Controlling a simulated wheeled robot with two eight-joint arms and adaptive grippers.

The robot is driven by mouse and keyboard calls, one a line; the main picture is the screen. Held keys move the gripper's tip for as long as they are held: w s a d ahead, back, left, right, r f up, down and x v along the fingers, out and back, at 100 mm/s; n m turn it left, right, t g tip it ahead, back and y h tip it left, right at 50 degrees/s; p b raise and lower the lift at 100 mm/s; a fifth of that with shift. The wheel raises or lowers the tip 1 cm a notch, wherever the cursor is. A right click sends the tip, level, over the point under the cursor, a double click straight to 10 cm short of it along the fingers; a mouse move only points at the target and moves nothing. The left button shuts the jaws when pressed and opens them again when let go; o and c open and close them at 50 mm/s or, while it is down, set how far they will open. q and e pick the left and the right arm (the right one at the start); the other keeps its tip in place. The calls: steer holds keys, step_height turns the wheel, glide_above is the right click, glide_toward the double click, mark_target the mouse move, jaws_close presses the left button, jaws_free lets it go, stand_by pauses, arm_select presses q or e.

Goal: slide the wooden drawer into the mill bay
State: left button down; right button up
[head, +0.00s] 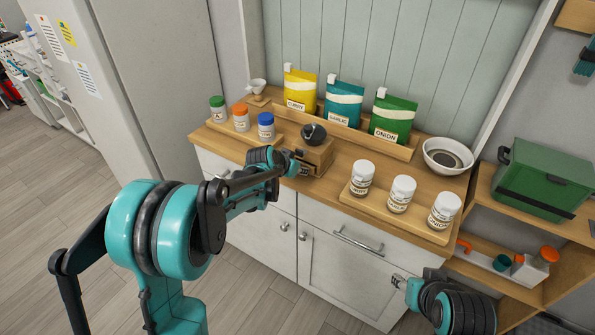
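The wooden mill (322,155) with a round dark top (314,134) stands on the wooden counter, between the rows of jars. The wooden drawer (304,170) seems to be at the mill's lower front, where part of a dark label shows; my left gripper and arm hide much of it. I cannot tell how far in it sits. My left gripper (288,164) is at the mill's left front, close to the drawer; its fingers are too small and covered to read. My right gripper (398,283) is low at the right, in front of the cabinet, away from the mill; its fingers are unclear.
Jars with green, orange and blue lids (241,118) stand left of the mill; white-lidded jars (401,194) stand right. Yellow, teal and green pouches (345,101) stand behind. A white bowl (448,156) is at the right counter end, a green box (540,180) on the shelf beyond.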

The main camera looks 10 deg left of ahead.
arm_select(q)
steer(key=shift+w+d, duration=0.15)
steer(key=shift+w, duration=0.25)
steer(key=c, duration=1.3)
jaws_free()
steer(key=shift+r, duration=0.1)
steer(key=v, duration=1.2)
steer(key=s+f+n+y, duration=0.1)
steer(key=s+f+n, duration=0.1)
steer(key=s, duration=1.2)
steer(key=s+f+n+g+y, duration=0.1)
steer(key=s+f+n+y, duration=0.1)
steer(key=s, duration=1.1)
steer(key=shift+s+a, duration=0.4)
steer(key=shift+a, duration=0.1)
